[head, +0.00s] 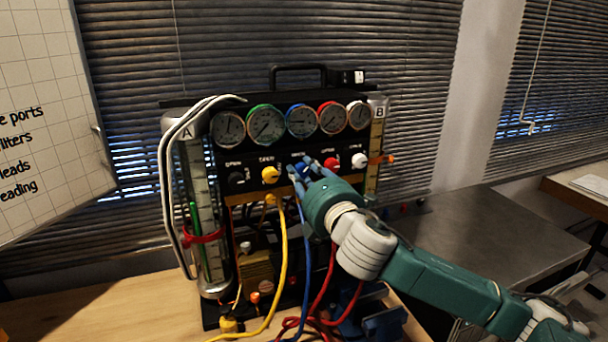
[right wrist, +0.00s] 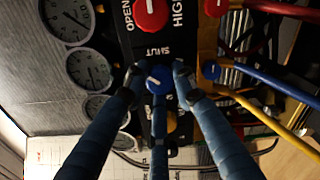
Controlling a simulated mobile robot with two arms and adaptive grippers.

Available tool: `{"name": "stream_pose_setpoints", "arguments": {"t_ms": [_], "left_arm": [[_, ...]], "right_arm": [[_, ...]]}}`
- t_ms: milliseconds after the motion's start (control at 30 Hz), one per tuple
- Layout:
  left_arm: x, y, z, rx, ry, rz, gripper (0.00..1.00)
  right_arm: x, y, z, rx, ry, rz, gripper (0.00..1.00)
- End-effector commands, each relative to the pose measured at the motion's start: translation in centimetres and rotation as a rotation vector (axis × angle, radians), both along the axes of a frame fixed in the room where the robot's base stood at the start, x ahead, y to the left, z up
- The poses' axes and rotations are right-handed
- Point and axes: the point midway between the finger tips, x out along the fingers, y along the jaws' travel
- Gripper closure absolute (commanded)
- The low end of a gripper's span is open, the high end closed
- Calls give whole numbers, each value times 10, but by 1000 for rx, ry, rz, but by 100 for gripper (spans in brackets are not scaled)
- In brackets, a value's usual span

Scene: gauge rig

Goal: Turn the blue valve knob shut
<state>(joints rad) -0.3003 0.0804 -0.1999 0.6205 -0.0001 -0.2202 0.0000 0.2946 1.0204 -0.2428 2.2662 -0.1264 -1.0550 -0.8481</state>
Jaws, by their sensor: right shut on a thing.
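The blue valve knob (right wrist: 158,81) sits on the dark front panel of the gauge rig. In the right wrist view it lies between the fingers of my right gripper (right wrist: 156,75), which is shut on it. A short white mark shows on its face, and the word SHUT is on the panel beside it. In the head view my right gripper (head: 305,172) reaches the panel below the gauges and covers most of the knob. My left gripper is in neither view.
A yellow knob (head: 270,174), a red knob (head: 331,164) and a white knob (head: 359,160) stand close by in the row. Several round gauges (head: 301,121) sit above. Yellow, blue and red hoses (head: 283,268) hang below, near my right arm.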

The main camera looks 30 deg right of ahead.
Motion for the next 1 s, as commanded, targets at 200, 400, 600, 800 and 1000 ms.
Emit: {"name": "stream_pose_setpoints", "arguments": {"t_ms": [200,400,600,800,1000], "left_arm": [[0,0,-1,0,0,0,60],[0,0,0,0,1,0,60],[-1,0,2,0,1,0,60],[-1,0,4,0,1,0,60],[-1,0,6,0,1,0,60]], "right_arm": [[0,1,-2,207,-45,0,100],[0,0,-2,392,-90,0,100],[0,1,-2,563,-131,0,100],[0,1,-1,701,-164,-1,100],[0,1,-2,795,-185,-1,100]]}}
